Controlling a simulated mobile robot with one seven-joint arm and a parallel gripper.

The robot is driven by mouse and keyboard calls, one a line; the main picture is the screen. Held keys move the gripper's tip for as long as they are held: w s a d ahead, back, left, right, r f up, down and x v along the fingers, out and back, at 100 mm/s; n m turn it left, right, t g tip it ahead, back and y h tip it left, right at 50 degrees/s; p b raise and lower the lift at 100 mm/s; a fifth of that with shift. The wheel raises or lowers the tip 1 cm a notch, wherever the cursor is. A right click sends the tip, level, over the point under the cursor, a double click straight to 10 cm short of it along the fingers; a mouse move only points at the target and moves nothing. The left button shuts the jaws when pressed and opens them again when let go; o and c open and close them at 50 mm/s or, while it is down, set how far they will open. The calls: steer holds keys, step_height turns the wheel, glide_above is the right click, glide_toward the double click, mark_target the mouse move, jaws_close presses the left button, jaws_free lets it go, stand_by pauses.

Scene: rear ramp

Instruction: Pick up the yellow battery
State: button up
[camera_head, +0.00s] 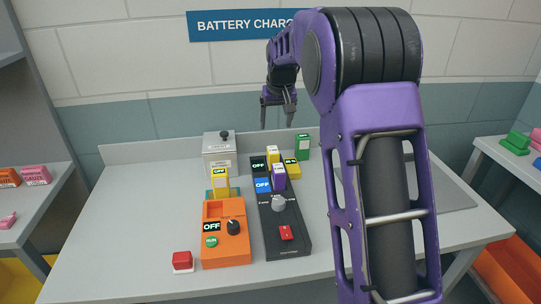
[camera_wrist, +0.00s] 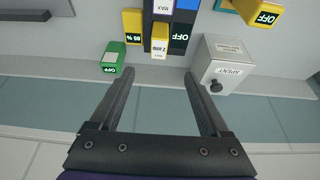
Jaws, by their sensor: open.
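A yellow battery (camera_head: 273,154) with a pale label stands at the rear of a black charger (camera_head: 288,243), beside a black OFF display. In the wrist view the same yellow battery (camera_wrist: 159,42) shows between the fingers' lines, beyond their tips. My gripper (camera_head: 277,122) is open and empty, fingers pointing down, above the rear of the bench. It also shows in the wrist view (camera_wrist: 160,75), with a wide gap and nothing between the fingers. A purple battery (camera_head: 279,176) stands in front of the yellow one.
A yellow block with a percent display (camera_head: 291,168) and a green block (camera_head: 302,146) stand right of the battery. A grey SPENT box (camera_head: 219,160) stands left. An orange charger (camera_head: 225,246) has a yellow OFF block (camera_head: 220,182) behind it.

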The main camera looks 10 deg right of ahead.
mark_target(273, 151)
steer(key=x, duration=1.1)
steer(key=shift+w+f, duration=0.1)
steer(key=shift+f, duration=0.25)
steer(key=shift+x, duration=2.75)
steer(key=shift+d, duration=0.1)
jaws_close()
